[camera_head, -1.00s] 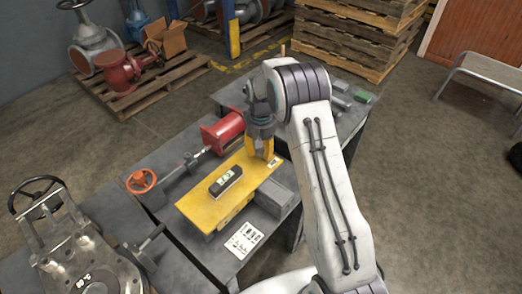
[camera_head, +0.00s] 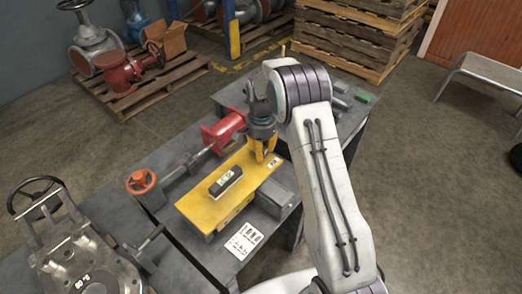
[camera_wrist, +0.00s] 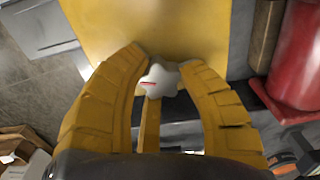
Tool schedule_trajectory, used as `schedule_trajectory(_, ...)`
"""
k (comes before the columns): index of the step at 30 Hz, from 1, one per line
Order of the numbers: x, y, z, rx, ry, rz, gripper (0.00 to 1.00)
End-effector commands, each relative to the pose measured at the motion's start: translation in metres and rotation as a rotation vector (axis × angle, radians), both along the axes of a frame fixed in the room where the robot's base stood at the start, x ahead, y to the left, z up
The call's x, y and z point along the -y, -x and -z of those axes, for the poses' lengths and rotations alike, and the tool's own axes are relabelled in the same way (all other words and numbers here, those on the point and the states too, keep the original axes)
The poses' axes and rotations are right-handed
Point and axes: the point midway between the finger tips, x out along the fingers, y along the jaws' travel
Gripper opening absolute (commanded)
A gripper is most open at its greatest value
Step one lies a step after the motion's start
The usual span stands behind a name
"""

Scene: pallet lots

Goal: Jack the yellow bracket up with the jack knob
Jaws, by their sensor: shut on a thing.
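The yellow bracket (camera_head: 203,209) is a flat yellow plate on the grey workbench, with a black level (camera_head: 225,182) lying on it. The bracket also fills the top middle of the wrist view (camera_wrist: 150,25). The jack knob (camera_wrist: 158,82) is a pale star-shaped knob with a red mark, at the bracket's edge in the wrist view. My gripper (camera_head: 264,158) points down at the far end of the bracket. Its yellow fingers are shut on the knob, one on each side. In the head view the knob is hidden behind the fingers.
A red cylinder (camera_head: 222,130) and an orange handwheel (camera_head: 141,182) lie along the bracket's left side. A white printed card (camera_head: 244,240) lies near the bench's front edge. A large metal valve part (camera_head: 92,262) with a black handwheel stands at lower left.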

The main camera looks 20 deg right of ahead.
Motion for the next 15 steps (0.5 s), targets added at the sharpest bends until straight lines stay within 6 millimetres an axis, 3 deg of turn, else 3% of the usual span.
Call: schedule_trajectory(15,0.0003,0.0035,0.0049,-0.012,0.001,0.099,0.04)
